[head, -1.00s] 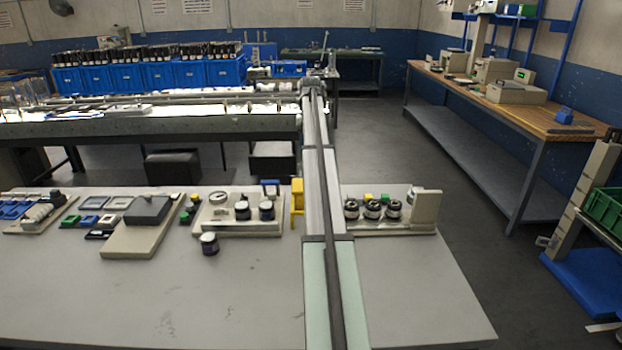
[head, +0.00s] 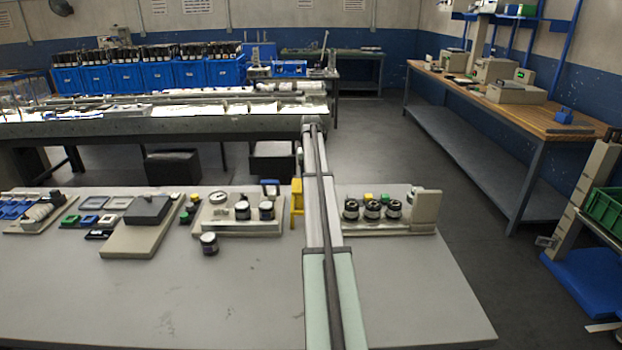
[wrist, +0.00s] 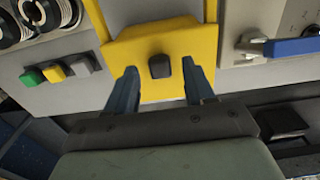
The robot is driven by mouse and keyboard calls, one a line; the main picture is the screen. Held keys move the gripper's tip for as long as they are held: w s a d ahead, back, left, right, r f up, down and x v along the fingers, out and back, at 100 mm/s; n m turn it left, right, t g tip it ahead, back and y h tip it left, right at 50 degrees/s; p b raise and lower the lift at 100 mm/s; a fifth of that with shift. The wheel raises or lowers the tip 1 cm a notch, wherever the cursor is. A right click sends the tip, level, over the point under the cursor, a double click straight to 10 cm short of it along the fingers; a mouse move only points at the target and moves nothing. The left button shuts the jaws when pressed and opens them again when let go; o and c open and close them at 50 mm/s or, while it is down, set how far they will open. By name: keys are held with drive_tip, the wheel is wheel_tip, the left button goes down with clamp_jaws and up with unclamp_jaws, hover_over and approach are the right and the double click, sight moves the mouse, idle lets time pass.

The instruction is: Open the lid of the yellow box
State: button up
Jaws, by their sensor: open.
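The yellow box (wrist: 180,35) fills the upper middle of the wrist view, with a dark knob (wrist: 159,66) on its front face. A narrow yellow part of it (head: 297,203) shows in the head view, just left of my arm, which hides the rest. My gripper (wrist: 164,85) is open, its two blue-grey fingers on either side of the knob, below it in the picture. I cannot tell whether the fingers touch the yellow face. Nothing is held between them. In the head view the gripper itself is hidden behind my arm.
Green, yellow and grey buttons (wrist: 53,71) lie left of the yellow box, below round spools. A blue handle (wrist: 293,47) sticks out at its right. In the head view, spool units stand on both sides on the grey table (head: 200,300); the table's front is clear.

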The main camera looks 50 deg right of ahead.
drive_tip(key=shift+f, duration=0.35)
clamp_jaws()
idle(0.4)
